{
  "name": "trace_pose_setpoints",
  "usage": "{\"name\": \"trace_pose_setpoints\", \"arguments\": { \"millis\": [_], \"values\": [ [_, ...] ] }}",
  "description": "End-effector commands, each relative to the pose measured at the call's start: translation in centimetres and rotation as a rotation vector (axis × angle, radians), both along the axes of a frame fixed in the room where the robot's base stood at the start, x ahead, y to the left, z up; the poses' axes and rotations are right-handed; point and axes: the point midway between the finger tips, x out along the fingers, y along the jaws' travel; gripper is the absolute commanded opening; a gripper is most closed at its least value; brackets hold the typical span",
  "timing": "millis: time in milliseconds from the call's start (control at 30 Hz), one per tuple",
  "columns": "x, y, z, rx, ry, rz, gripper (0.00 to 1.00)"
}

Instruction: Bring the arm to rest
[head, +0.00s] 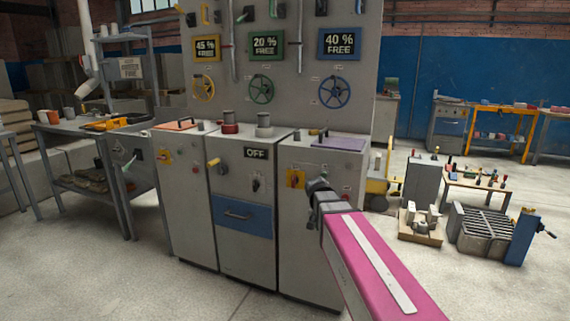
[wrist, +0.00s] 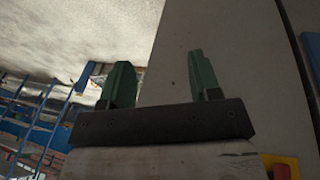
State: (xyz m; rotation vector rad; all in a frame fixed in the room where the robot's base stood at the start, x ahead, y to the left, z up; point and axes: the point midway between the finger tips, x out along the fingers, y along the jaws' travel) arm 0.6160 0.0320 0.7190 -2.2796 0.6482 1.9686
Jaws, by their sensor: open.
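My arm, with a pink cover, reaches from the bottom right of the head view toward the right-hand grey cabinet (head: 308,250). My gripper (head: 318,185) is at the cabinet's front, close to a yellow-and-red switch (head: 295,179). In the wrist view my gripper (wrist: 160,85) shows two green fingers standing apart, with nothing between them. A pale grey panel surface (wrist: 225,50) fills the view behind the right finger. Part of the yellow-and-red switch shows at the bottom right of the wrist view (wrist: 281,168). Whether the gripper touches the cabinet, I cannot tell.
The middle cabinet (head: 240,262) has a blue drawer (head: 243,219) and an OFF display. Three coloured handwheels are on the tall panel (head: 300,70) behind. A workbench (head: 85,130) stands at left. A grated machine (head: 485,230) stands at right. Floor in front is clear.

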Motion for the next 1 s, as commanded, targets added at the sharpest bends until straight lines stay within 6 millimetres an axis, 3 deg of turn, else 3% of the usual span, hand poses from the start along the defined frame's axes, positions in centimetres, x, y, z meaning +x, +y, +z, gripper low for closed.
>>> {"name": "trace_pose_setpoints", "arguments": {
  "millis": [33,300,500,700,1000],
  "values": [
    [-1.8,-0.6,-1.8,0.021,0.025,0.031,0.57],
    [-8.6,-2.5,-9.7,0.149,0.108,0.212,0.57],
    [-12.5,-3.1,-13.3,0.225,0.133,0.305,0.57],
    [-13.9,-3.3,-14.5,0.255,0.137,0.343,0.57],
    [-13.8,-3.2,-14.6,0.256,0.138,0.345,0.57]
  ]
}}
